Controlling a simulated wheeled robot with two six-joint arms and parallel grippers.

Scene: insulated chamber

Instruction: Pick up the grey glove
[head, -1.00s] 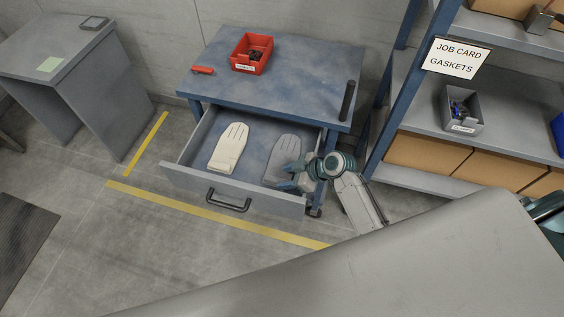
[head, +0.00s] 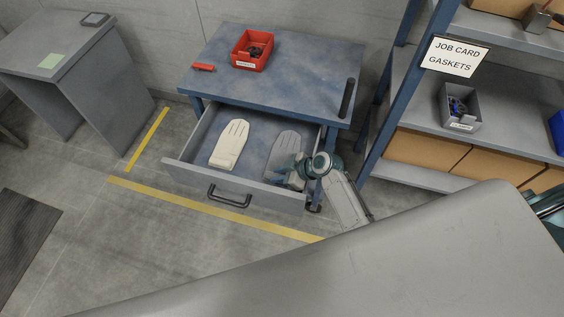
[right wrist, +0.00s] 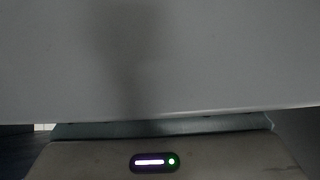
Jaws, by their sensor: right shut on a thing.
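The grey glove (head: 286,145) lies flat in the right part of the open drawer (head: 262,149), fingers toward the back. My right gripper (head: 288,173) reaches in from the right over the drawer's front corner and is shut on the grey glove's near end. The gripper and wrist hide that end, so the grip itself is not clear. In the right wrist view a plain grey surface fills most of the picture, too close to identify. My left gripper is not in view.
A white glove (head: 229,143) lies to the left in the same drawer. The blue bench (head: 285,80) above carries a red bin (head: 252,62), a red object (head: 203,67) and a dark cylinder (head: 346,97). Shelving (head: 415,100) stands close on the right. Floor left of the drawer is clear.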

